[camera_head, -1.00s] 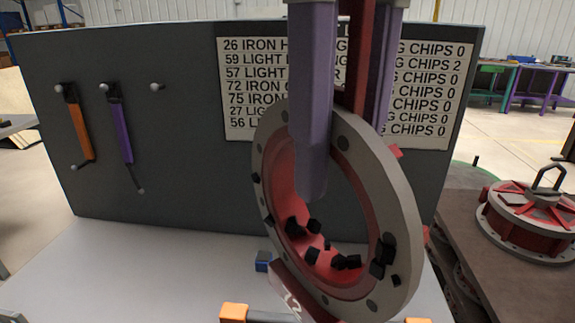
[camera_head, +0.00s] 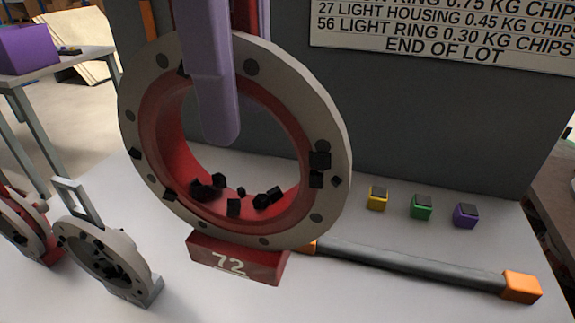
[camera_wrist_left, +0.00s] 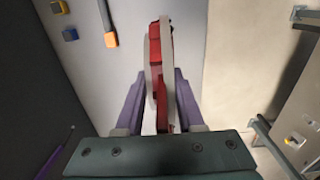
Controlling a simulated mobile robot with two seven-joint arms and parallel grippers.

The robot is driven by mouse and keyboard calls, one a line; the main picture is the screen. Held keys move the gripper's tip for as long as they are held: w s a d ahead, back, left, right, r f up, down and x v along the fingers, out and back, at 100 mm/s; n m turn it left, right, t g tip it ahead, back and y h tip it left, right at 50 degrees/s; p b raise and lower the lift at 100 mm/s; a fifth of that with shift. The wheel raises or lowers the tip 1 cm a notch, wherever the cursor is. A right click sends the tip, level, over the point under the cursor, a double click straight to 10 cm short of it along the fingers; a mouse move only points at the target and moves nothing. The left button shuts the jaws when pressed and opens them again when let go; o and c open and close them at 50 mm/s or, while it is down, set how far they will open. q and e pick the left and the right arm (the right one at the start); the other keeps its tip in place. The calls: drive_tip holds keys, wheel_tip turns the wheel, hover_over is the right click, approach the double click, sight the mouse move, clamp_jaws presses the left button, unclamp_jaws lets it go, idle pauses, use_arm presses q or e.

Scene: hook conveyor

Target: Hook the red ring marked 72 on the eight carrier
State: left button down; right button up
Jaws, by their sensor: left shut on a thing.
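The red ring marked 72 (camera_head: 262,232) has a grey bolted flange and a red block below bearing the white number 72. Several black chips (camera_head: 235,203) lie inside its lower rim, and some cling to the flange. My left gripper (camera_head: 222,110), with purple fingers, is shut on the ring's upper part; the ring hangs upright above the table. In the left wrist view the ring (camera_wrist_left: 154,60) shows edge-on between the fingers (camera_wrist_left: 158,100). My right gripper and the eight carrier are not in view.
The white table (camera_head: 400,285) bears a grey bar with orange ends (camera_head: 410,267) and yellow (camera_head: 377,198), green (camera_head: 421,207) and purple (camera_head: 465,215) blocks. A grey ring part (camera_head: 105,260) and a red one (camera_head: 25,232) stand at left. A dark panel (camera_head: 430,120) with a text sign (camera_head: 440,35) stands behind.

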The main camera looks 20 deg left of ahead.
sight(255, 249)
use_arm(q)
wheel_tip(255, 249, down, 14)
drive_tip(key=shift+f, duration=2.8)
drive_tip(key=shift+f, duration=0.1)
drive_tip(key=shift+f, duration=0.1)
drive_tip(key=c, duration=0.5)
unclamp_jaws()
